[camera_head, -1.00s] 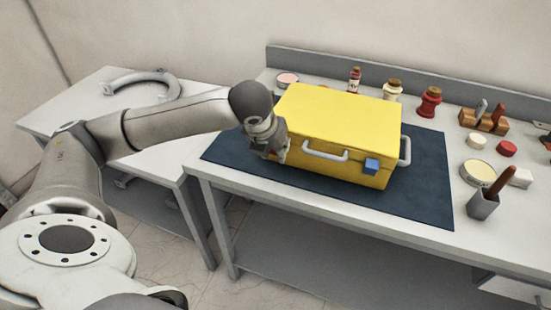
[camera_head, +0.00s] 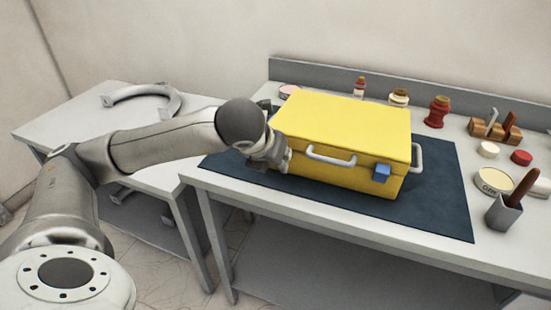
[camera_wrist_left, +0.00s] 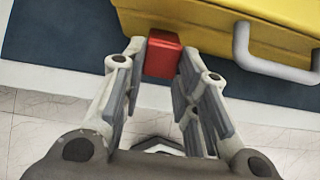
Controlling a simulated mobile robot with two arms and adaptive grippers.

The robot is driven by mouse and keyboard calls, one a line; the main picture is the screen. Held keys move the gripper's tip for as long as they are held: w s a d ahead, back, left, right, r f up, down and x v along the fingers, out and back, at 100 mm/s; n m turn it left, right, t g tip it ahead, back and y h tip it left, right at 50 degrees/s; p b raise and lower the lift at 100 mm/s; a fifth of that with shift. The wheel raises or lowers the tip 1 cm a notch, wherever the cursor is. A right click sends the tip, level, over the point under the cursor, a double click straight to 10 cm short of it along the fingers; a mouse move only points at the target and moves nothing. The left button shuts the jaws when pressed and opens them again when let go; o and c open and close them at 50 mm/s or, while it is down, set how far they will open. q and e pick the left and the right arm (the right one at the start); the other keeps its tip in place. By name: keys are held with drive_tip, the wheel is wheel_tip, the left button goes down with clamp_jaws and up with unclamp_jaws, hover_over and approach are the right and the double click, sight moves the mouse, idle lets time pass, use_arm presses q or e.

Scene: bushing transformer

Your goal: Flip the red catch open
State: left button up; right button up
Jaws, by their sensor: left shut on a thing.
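The red catch (camera_wrist_left: 163,54) is a small red block on the front of the yellow case (camera_head: 345,122), and it shows in the left wrist view. My left gripper (camera_wrist_left: 161,62) has its fingers on both sides of the catch and is shut on it. In the head view my left gripper (camera_head: 281,157) is at the case's left front corner and hides the catch. A blue catch (camera_head: 381,172) sits at the right of the case's front. The lid looks closed. My right gripper is not in view.
The case stands on a dark blue mat (camera_head: 440,205) on the workbench. A grey front handle (camera_head: 331,157) sits between the catches. Jars, a wooden tool block (camera_head: 490,130) and a grey cup (camera_head: 504,213) stand behind and right. A side table (camera_head: 60,130) holds a curved grey part.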

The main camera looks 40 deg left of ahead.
use_arm(q)
drive_tip(key=o, duration=1)
drive_tip(key=shift+o, duration=0.2)
drive_tip(key=v, duration=1.2)
